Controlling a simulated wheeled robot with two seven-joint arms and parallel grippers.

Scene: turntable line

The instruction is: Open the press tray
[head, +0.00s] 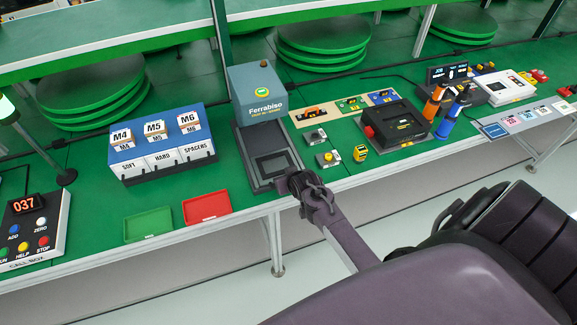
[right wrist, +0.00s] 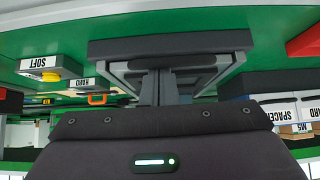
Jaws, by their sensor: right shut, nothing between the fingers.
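The press (head: 255,90) is a blue-grey box marked Ferrabiso at the back of the green bench. Its grey press tray (head: 272,166), with a dark recessed middle, lies in front of it towards the bench's near edge. I cannot tell how far the tray is drawn out. My right gripper (head: 294,182) is at the tray's front end, shut and empty. In the right wrist view, its fingers (right wrist: 165,86) are close together in front of grey and dark press parts (right wrist: 170,45). Contact with the tray cannot be told. My left gripper is not in view.
A bin rack (head: 160,160) and green (head: 148,225) and red (head: 206,206) trays lie left of the press. Small switch blocks (head: 327,159) and a black case (head: 396,124) stand to its right. A call box (head: 35,228) is far left.

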